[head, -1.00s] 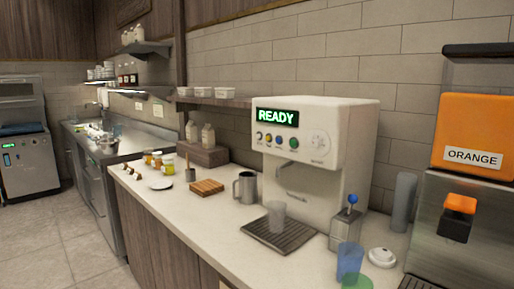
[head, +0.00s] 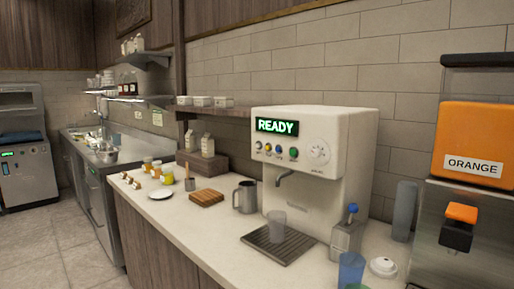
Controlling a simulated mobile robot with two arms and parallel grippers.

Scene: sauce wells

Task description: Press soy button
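A white drink machine (head: 352,135) stands on the counter at the right of the middle, with a lit green READY display (head: 277,127). Below the display is a row of several small coloured buttons (head: 279,150), with a green button (head: 293,153) at its right end. The labels under the buttons are too small to read, so I cannot tell which is soy. A round dial (head: 319,151) sits right of the buttons. A clear cup (head: 277,226) stands on the drip tray (head: 265,250) under the spout (head: 284,176). Neither of my grippers is in view.
A metal pitcher (head: 245,196) and a wooden board (head: 206,197) stand left of the machine. A pump dispenser (head: 347,238), a blue cup (head: 351,268) and a white lid (head: 383,267) are at its right front. An orange juice dispenser (head: 476,145) is far right. Floor (head: 60,245) is clear at left.

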